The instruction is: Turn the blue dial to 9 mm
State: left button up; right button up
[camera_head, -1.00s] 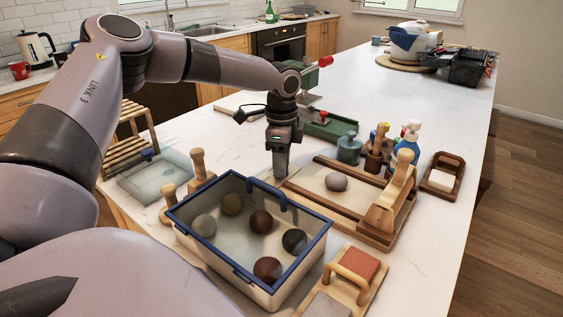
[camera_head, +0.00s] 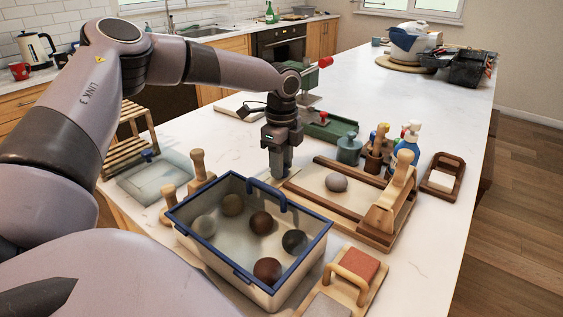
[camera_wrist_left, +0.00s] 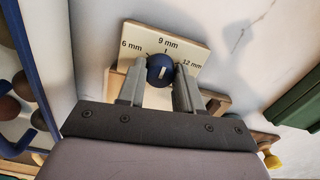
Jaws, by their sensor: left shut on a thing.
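The blue dial (camera_wrist_left: 160,67) sits on a pale panel (camera_wrist_left: 183,50) in the left wrist view. The panel is marked 6 mm at the left, 9 mm at the top middle and 12 mm at the right. The dial's white mark points close to the 9 mm tick. My left gripper (camera_wrist_left: 162,76) is shut on the dial, one finger on each side. In the head view my left gripper (camera_head: 280,173) reaches down behind the blue-rimmed bin, and it hides the dial there. My right gripper is not in view.
The blue-rimmed bin (camera_head: 303,262) with several clay balls stands in front of the gripper. A green tool (camera_head: 325,126) stands behind. The far countertop is mostly clear.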

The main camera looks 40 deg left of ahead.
pick_arm(q)
jog(key=o, duration=0.8)
jog(key=shift+c, duration=0.2)
jog(key=shift+r, duration=3.65)
